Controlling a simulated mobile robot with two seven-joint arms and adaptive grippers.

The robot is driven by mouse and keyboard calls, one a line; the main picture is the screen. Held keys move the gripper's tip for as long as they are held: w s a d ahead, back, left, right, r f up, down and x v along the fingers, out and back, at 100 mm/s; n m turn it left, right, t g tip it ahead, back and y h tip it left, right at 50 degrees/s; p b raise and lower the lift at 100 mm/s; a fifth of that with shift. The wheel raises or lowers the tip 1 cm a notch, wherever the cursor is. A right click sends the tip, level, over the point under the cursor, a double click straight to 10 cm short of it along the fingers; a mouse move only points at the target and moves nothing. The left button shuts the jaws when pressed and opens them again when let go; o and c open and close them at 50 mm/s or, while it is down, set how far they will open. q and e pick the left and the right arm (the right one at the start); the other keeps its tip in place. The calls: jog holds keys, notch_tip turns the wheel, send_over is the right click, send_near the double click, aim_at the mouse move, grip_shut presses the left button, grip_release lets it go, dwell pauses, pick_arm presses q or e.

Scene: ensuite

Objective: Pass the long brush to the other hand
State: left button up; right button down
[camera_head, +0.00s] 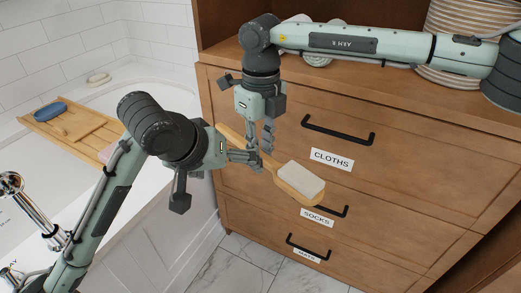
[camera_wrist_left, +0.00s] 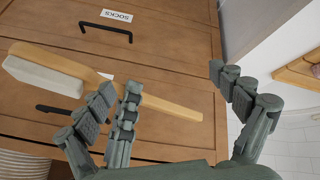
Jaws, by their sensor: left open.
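The long brush has a pale, blocky head (camera_head: 301,178) and a wooden handle (camera_head: 230,133). It hangs slanted in front of the drawers, head low at the right, handle end up at the left. In the left wrist view its handle (camera_wrist_left: 172,106) crosses behind grey fingers. My left gripper (camera_head: 245,157) is open, its fingers in front of the handle. Its spread fingers also show in the left wrist view (camera_wrist_left: 170,90). My right gripper (camera_head: 267,140) points down from above, fingertips close to the handle. Whether it grips the handle is hidden.
A wooden drawer unit (camera_head: 400,185) with black handles stands close behind the brush. At the left is a bathtub (camera_head: 130,90) with a wooden tray (camera_head: 85,135) holding a blue item (camera_head: 49,111).

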pick_arm(q)
jog(key=s+a+f+g+y, duration=0.1)
jog(key=a+f, duration=0.3)
jog(key=f, duration=0.5)
jog(key=s+a+f+y, duration=0.1)
jog(key=a+f, duration=0.3)
jog(key=f, duration=0.5)
jog(key=s+a+f+m+g+y, duration=0.1)
jog(key=s+a+f, duration=0.3)
jog(key=s+f, duration=0.3)
jog(key=s+a+f+m+g+y, duration=0.1)
jog(key=s+a+f, duration=0.3)
jog(key=s+f, duration=0.4)
notch_tip(320, 180, down, 3)
jog(key=shift+a+r, duration=0.1)
jog(key=shift+a, duration=0.05)
